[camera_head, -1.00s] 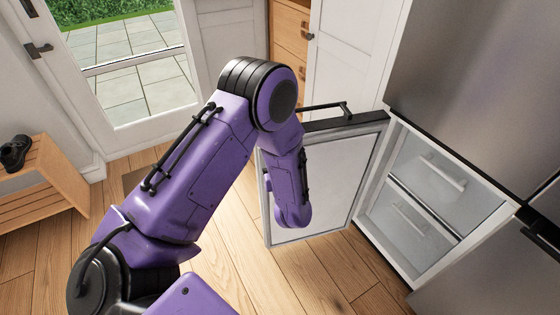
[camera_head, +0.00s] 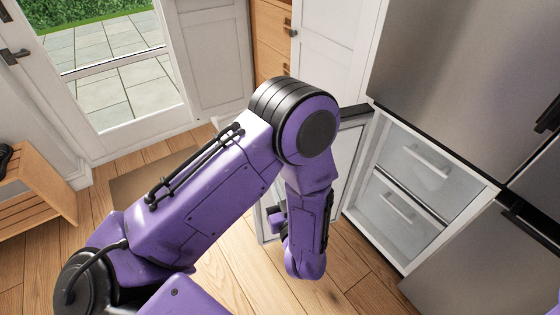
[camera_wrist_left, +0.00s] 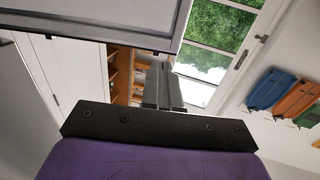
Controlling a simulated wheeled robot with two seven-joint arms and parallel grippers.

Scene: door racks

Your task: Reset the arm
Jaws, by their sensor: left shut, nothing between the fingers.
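My left arm reaches in from the lower left of the head view, bends at a black-ringed joint and hangs down in front of the open fridge door (camera_head: 345,170). My left gripper is mostly hidden behind my own forearm in the head view. In the left wrist view its grey fingers (camera_wrist_left: 162,88) are together, with nothing between them. My right gripper is in neither view.
The fridge (camera_head: 450,70) stands at the right, its lower compartment open with two clear drawers (camera_head: 426,160). A glass door (camera_head: 115,70) stands at the back left, a wooden shoe rack (camera_head: 35,190) at the left edge. Wooden floor (camera_head: 235,265) is clear below.

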